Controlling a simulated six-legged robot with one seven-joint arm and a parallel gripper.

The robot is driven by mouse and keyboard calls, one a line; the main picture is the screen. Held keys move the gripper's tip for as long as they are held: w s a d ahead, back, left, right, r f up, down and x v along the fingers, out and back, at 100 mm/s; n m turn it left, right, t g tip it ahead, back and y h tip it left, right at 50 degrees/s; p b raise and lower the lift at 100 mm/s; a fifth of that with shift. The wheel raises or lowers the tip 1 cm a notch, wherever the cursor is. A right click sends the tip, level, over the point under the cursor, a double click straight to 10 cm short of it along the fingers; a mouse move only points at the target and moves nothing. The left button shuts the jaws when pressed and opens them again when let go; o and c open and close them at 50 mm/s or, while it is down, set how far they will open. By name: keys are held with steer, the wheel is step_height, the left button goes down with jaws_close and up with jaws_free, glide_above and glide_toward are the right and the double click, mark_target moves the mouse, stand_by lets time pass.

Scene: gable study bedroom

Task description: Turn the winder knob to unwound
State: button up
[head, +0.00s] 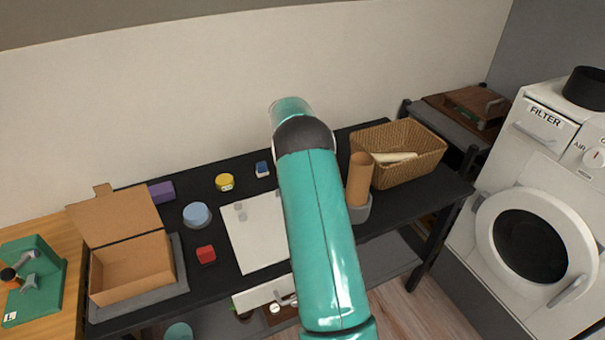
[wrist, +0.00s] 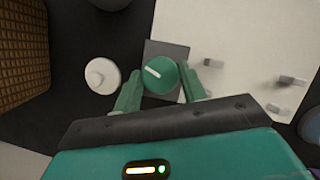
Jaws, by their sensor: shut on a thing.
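The round green winder knob (wrist: 157,72), with a white pointer line across its top, shows in the wrist view on a dark grey square base (wrist: 163,48). The pointer lies slanted, from upper left to lower right in that view. My gripper (wrist: 161,79) is shut on the knob, with one green finger on each side. In the head view my teal arm hides the knob and the gripper. Any marks around the knob that would name its positions cannot be made out.
A white round object (wrist: 102,75) stands close left of the knob in the wrist view. A white board (head: 256,232) lies on the black table. A wicker basket (head: 418,151), a cardboard tube (head: 359,180) and an open cardboard box (head: 130,270) stand around it.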

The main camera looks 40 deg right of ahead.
steer(key=n+h, duration=0.1)
steer(key=n, duration=0.1)
steer(key=n+t+h, duration=0.1)
steer(key=n, duration=0.2)
steer(key=shift+a+n, duration=0.15)
steer(key=shift+n, duration=0.15)
steer(key=n+t+h, duration=0.1)
steer(key=n, duration=0.4)
steer(key=shift+s+a, duration=0.1)
steer(key=shift+s, duration=0.05)
steer(key=n+t, duration=0.1)
steer(key=n, duration=0.2)
steer(key=n+t+h, duration=0.1)
steer(key=n, duration=0.1)
steer(key=shift+s+n+t, duration=0.15)
steer(key=shift+n+t, duration=0.15)
steer(key=shift+n, duration=0.1)
steer(key=n+t, duration=0.1)
steer(key=n, duration=0.2)
steer(key=n+t, duration=0.1)
steer(key=n, duration=0.2)
steer(key=shift+s, duration=0.1)
steer(key=o, duration=1)
steer(key=shift+y, duration=0.3)
steer(key=shift+r, duration=0.1)
steer(key=v, duration=1.3)
steer(key=shift+s+a+r, duration=0.2)
steer(key=shift+s+r, duration=0.05)
